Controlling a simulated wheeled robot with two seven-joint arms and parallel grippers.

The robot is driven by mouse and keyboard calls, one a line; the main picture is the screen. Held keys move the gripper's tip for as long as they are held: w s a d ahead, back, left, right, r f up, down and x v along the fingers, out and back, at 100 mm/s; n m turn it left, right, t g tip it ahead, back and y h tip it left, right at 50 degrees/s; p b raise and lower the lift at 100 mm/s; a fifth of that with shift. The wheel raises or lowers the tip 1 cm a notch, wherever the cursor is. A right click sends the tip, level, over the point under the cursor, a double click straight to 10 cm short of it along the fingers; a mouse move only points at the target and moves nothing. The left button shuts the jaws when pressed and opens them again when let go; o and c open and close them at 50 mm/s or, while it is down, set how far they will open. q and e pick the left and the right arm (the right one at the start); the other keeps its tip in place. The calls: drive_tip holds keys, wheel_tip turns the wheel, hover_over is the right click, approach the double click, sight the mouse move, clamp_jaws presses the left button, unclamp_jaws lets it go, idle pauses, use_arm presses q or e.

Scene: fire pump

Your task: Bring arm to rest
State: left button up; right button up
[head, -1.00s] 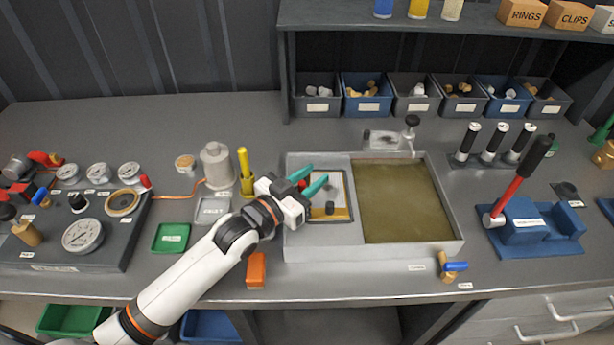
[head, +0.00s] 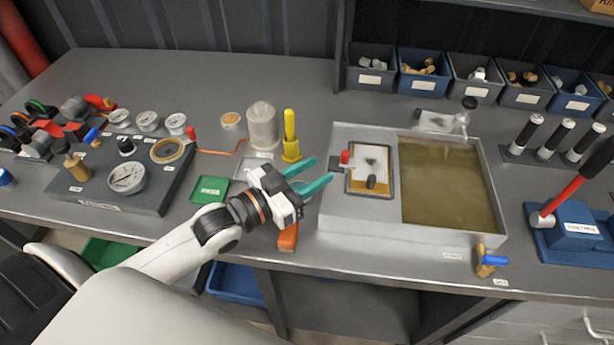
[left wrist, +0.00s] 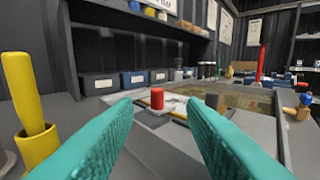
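My left gripper (head: 318,180) is open and empty, its teal fingers spread above the bench just left of the grey basin (head: 341,221). In the left wrist view its two fingers (left wrist: 165,125) stand apart with nothing between them. A framed plate (head: 357,165) with a red knob (head: 345,157) and a dark knob (head: 371,182) lies on the basin's left deck, beyond the fingertips. The red knob also shows in the left wrist view (left wrist: 157,98), past the fingers. An orange block (head: 288,238) sits below the gripper, partly hidden. My right gripper is not in view.
A yellow handle in its holder (head: 290,135) and a grey cylinder (head: 262,126) stand close behind the gripper. A green tray (head: 209,190) and a gauge panel (head: 150,190) lie left. A blue-handled valve (head: 490,262) is at the front edge. Bins (head: 420,83) line the back.

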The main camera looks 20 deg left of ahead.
use_arm(q)
drive_tip(key=shift+s+a, duration=0.25)
drive_tip(key=shift+s, duration=0.3)
